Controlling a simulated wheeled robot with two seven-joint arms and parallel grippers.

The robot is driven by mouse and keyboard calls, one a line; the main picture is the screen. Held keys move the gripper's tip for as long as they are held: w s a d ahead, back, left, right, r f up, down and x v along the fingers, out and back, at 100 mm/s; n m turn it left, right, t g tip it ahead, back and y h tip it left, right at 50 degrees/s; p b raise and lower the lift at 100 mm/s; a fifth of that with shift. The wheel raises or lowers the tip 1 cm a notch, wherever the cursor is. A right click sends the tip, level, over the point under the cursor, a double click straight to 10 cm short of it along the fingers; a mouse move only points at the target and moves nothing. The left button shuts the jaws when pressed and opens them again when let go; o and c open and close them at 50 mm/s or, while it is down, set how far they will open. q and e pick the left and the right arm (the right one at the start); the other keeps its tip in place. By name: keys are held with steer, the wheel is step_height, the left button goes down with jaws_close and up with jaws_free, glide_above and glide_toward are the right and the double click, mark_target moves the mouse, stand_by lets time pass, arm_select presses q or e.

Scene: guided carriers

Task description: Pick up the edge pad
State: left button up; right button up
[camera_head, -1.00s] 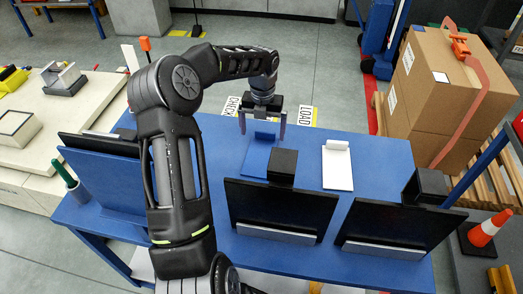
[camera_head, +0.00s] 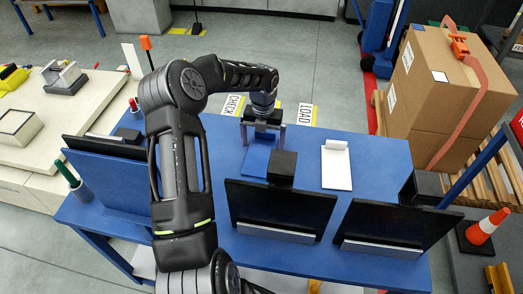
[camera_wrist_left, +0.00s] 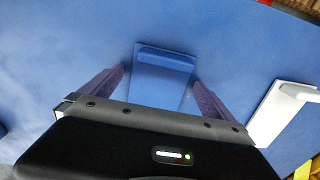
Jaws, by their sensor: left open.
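A blue pad (camera_head: 256,163) with a raised ridge along one end lies on the blue table, and a white pad (camera_head: 337,170) of like shape lies to its right. The pictures do not settle which is the edge pad. My left gripper (camera_head: 263,146) is open and empty above the blue pad. In the left wrist view the blue pad (camera_wrist_left: 160,83) shows between the two dark fingers (camera_wrist_left: 158,78), which stand apart from its sides. Its near end is hidden by the gripper body. The white pad (camera_wrist_left: 283,112) is outside the right finger. My right gripper is not in view.
A black block (camera_head: 282,167) stands close to the blue pad's right side. Dark panels (camera_head: 278,210) line the table's near side. Strapped cartons (camera_head: 440,90) stand beyond its right end. The table is bare right of the white pad.

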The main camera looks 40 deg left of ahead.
arm_select(q)
steer(key=c, duration=1.3)
steer(key=shift+c, duration=0.2)
steer(key=shift+r, duration=0.6)
step_height(320, 180, up, 9)
steer(key=b, duration=0.1)
steer(key=shift+b, duration=0.4)
steer(key=shift+f, duration=0.1)
